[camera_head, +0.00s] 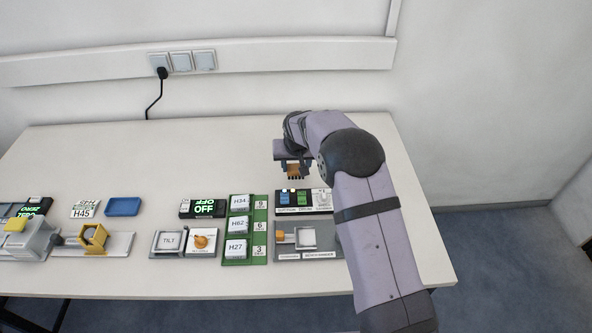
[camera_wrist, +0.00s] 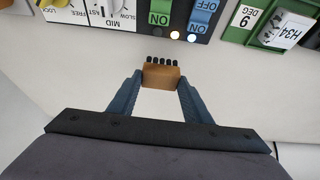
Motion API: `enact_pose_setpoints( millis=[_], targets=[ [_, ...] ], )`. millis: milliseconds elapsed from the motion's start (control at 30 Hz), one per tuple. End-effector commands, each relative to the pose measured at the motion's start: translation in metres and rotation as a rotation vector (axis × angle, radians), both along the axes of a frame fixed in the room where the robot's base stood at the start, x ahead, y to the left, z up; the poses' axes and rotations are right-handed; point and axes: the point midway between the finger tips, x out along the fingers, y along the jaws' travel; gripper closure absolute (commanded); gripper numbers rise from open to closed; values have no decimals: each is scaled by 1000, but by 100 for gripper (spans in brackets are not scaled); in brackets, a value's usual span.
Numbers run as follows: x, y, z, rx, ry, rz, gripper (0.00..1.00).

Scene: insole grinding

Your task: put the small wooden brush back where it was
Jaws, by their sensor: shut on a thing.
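The small wooden brush (camera_wrist: 161,76) is a brown block with a row of dark bristles on its far side in the wrist view. My gripper (camera_wrist: 160,88) is shut on it, with one blue-grey finger on each side. In the head view the brush (camera_head: 293,171) hangs below my gripper (camera_head: 293,163), behind the bench sander's control panel. Its height above the white table (camera_head: 200,150) is hard to judge. I see no marked resting place for the brush.
The control panel (camera_head: 303,211) with blue and green switches lies in front of the brush. A green rack (camera_head: 259,240) holds several labelled blocks. An OFF display (camera_head: 203,208), a blue tray (camera_head: 123,206) and a yellow clamp (camera_head: 93,237) are further left. The table's back strip is clear.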

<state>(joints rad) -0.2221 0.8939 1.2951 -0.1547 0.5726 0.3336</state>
Motion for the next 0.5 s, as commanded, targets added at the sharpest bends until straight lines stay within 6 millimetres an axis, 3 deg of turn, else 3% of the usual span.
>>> enact_pose_setpoints(
  millis=[200, 500],
  targets=[
    [0, 0, -23, 0, 2, -1, 76],
    [0, 0, -26, 1, -1, -1, 76]
  ],
)
